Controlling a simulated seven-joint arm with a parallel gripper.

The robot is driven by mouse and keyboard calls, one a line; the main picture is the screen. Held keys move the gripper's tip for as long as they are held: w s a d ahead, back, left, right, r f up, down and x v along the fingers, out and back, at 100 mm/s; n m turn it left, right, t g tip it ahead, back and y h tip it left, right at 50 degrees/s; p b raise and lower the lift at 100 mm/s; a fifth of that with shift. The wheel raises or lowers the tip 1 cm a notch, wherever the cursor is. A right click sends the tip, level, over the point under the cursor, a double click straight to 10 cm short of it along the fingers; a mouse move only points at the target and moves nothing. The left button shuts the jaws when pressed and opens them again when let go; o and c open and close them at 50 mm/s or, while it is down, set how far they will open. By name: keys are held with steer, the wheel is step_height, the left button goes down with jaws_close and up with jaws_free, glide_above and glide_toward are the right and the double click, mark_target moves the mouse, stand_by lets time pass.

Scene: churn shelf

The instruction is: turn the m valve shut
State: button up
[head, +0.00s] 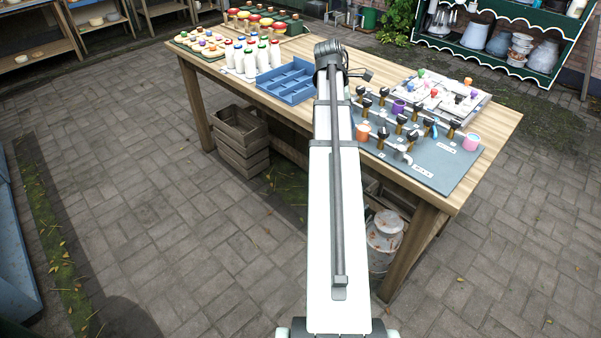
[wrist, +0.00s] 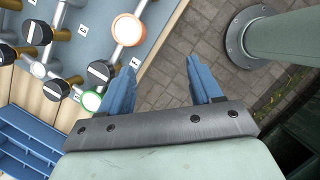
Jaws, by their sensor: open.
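Several valves with black knobs and brass stems stand along white pipes on a grey board (head: 440,168) at the right of the table. In the wrist view, black knobs with white bars show at the left, one of them a valve knob (wrist: 102,73) beside the left finger. Small letter tags sit by the valves, but I cannot read which one is m. My gripper (wrist: 160,72) is open and empty, with its blue fingers wide apart over the table's edge and the paving. In the head view my arm hides the gripper and part of the board.
An orange-rimmed cup (wrist: 128,29) and a green-ringed cup (wrist: 91,100) stand near the left finger. A blue divided tray (head: 287,82) and several white bottles (head: 238,58) stand farther left on the wooden table (head: 492,128).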

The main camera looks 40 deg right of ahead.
steer(key=w+a+f, duration=0.3)
steer(key=a+f, duration=0.3)
steer(key=f, duration=0.4)
steer(key=w+a+f+m+y, duration=0.1)
steer(key=w+a+f, duration=0.2)
steer(key=a+f, duration=0.4)
steer(key=shift+w+a+f+m, duration=0.3)
steer(key=shift+w+f, duration=0.1)
steer(key=shift+f, duration=1.2)
steer(key=shift+d, duration=0.1)
steer(key=m+t+y, duration=0.1)
steer(key=m+t, duration=0.7)
steer(key=m, duration=0.1)
glide_toward(384, 131)
steer(key=x, duration=0.8)
steer(key=shift+w+d+f, duration=0.15)
steer(key=shift+f, duration=0.05)
